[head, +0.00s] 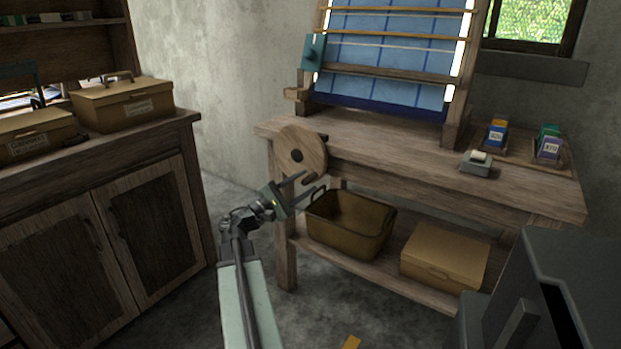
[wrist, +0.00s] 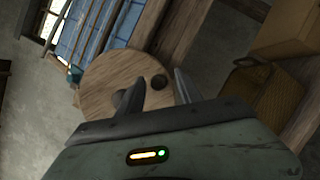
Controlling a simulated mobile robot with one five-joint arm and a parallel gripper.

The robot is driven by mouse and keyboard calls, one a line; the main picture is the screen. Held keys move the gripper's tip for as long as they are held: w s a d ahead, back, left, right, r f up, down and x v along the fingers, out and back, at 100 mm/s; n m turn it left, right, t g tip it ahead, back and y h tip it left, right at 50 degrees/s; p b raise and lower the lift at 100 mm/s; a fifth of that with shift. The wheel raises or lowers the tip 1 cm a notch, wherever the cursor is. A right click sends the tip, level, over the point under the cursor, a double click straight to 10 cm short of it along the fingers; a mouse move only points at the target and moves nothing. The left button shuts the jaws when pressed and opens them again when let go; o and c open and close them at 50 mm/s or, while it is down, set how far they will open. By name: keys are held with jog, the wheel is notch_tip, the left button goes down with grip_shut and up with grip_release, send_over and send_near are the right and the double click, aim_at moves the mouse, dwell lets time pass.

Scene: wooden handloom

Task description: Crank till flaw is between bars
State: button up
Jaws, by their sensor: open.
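The loom's blue cloth (head: 385,52) with darker lines hangs on the upright frame at the back of the bench. Several pale and wooden bars (head: 392,44) cross in front of it; I cannot make out a flaw. The round wooden crank disc (head: 293,138) is at the bench's front left corner, with a dark hub. In the wrist view the disc (wrist: 105,75) lies ahead, and a dark round spot shows near its right edge. My gripper (head: 307,184) is open, just in front of the disc's lower right. Its fingers (wrist: 160,76) appear either side of that spot; contact is unclear.
A brown bin (head: 345,235) and a lidded box (head: 445,258) sit on the bench's lower shelf, right of my gripper. Spool holders (head: 548,152) stand on the bench top. A cabinet (head: 125,215) with boxes is at left.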

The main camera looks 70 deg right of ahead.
jog(key=shift+x, duration=1.15)
grip_shut()
jog(key=shift+s+a+f, duration=0.1)
dwell(0.4)
